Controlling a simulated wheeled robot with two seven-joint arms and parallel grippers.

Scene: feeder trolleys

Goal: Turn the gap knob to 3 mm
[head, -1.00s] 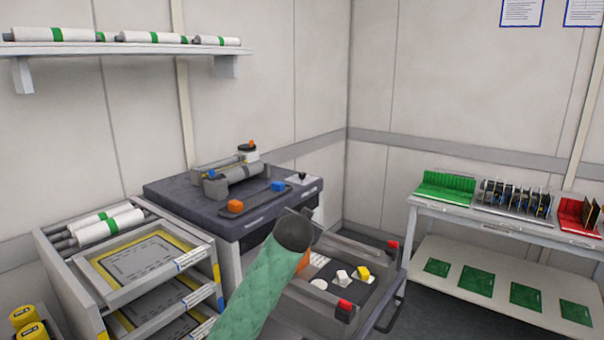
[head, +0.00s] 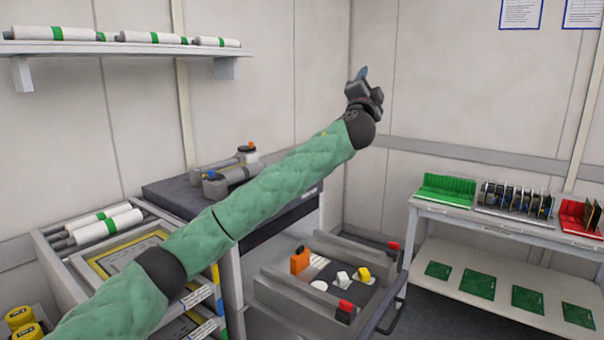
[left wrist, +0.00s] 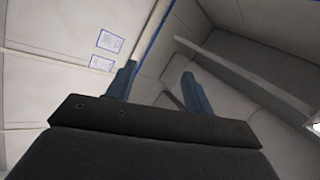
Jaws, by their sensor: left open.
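My left arm reaches up across the middle of the head view. Its left gripper (head: 363,76) is up in the air in front of the back wall corner, apart from any object. In the left wrist view the two blue fingers of the left gripper (left wrist: 158,86) stand apart with nothing between them. The dark-topped bench (head: 172,196) is partly behind my arm. The bench's front right corner, where a small dark knob on a pale plate showed earlier, is hidden by the arm now. My right gripper is not in view.
A grey feeder trolley (head: 283,290) stands below the arm, with an orange block (head: 300,260) and small white and yellow pieces in it. A rack (head: 70,262) with rolls stands at left. A white table (head: 480,222) with green and red holders stands at right.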

